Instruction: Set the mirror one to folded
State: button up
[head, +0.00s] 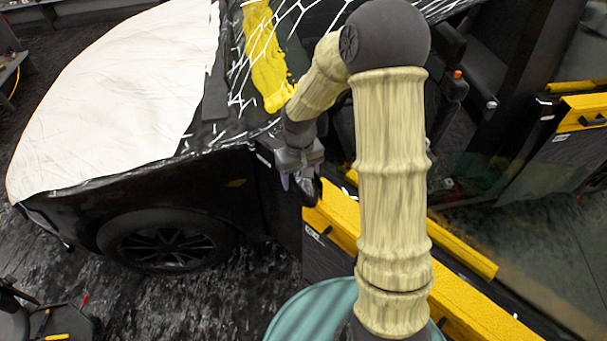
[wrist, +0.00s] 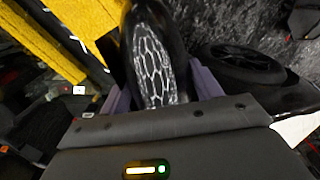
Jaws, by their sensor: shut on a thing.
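The mirror is a dark, rounded side mirror with a pale honeycomb pattern on its face (wrist: 155,62), between my fingers in the wrist view. In the head view only a dark part of it (head: 309,191) shows below my gripper, at the front edge of the car door. My gripper (head: 298,180) points down there, and its purple fingers (wrist: 160,92) lie on either side of the mirror, shut on it. The mirror's mount is mostly hidden by my gripper and arm. I cannot tell its exact fold angle.
The black car's hood carries a white cover (head: 120,85), with a front wheel (head: 165,245) below. A yellow cloth (head: 265,60) lies by the windshield. The door has a yellow strip (head: 465,312) along it. A teal round surface (head: 300,315) is at the bottom.

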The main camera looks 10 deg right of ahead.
jog(key=shift+w+r, duration=0.1)
jog(key=shift+w, duration=0.05)
jog(key=o, duration=1.4)
notch_tip(320, 180, up, 17)
jog(key=b, duration=0.2)
jog(key=shift+d+r+b, duration=0.1)
jog(key=shift+r+b, duration=0.05)
jog(key=shift+b, duration=0.2)
